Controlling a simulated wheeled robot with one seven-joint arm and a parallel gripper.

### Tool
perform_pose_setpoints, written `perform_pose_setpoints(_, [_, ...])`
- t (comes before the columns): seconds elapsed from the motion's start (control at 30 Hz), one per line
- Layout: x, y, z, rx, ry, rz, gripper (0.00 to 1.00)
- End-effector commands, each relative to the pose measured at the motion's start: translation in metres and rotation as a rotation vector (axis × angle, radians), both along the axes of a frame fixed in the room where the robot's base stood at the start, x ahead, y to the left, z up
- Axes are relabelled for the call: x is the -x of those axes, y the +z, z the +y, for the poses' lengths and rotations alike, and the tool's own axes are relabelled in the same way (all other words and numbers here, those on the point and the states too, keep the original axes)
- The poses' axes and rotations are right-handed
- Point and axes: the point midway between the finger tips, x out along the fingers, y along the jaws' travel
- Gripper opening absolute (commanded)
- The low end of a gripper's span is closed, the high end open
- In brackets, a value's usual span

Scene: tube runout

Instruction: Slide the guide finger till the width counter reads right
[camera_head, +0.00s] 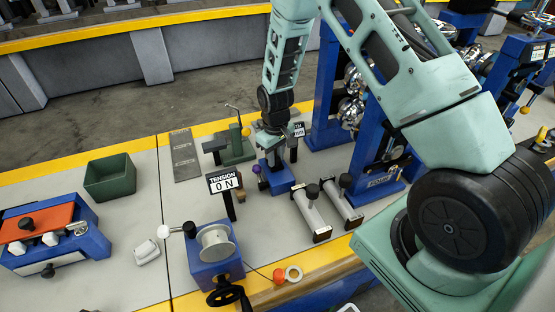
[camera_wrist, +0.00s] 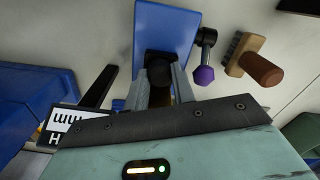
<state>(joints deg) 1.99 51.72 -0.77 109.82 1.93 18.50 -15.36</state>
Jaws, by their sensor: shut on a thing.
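My gripper (camera_head: 275,137) is over a blue guide unit (camera_head: 277,178) in the middle of the table. In the wrist view, its two grey fingers (camera_wrist: 161,88) are shut on a black knob (camera_wrist: 159,70) at the end of the blue block (camera_wrist: 166,25). I take this knob to belong to the guide finger.
A tension sign (camera_head: 224,182) reading "0 N" stands near a blue winder with a grey spool (camera_head: 215,242). Two grey rollers (camera_head: 312,213) lie at right, near tall blue stands. A green bin (camera_head: 110,177) is at left. A brown-handled wooden tool (camera_wrist: 262,70) lies near the purple knob.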

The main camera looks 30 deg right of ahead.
Motion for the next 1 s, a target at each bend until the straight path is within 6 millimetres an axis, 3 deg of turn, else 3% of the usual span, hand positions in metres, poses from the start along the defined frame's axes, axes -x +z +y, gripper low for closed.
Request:
perform_pose_setpoints(0.27, [-0.001,0.000,0.000,0.000,-0.001,0.000,0.00])
perform_pose_setpoints(0.3, [-0.001,0.000,0.000,0.000,-0.001,0.000,0.36])
perform_pose_setpoints(0.37, [-0.001,0.000,0.000,0.000,-0.001,0.000,0.47])
perform_pose_setpoints(0.73, [-0.002,0.006,0.000,0.000,-0.001,-0.003,0.47])
perform_pose_setpoints(0.87, [-0.003,0.024,0.000,0.000,-0.001,-0.005,0.47])
perform_pose_setpoints(1.0, [-0.003,0.055,0.000,0.000,-0.001,-0.006,0.47])
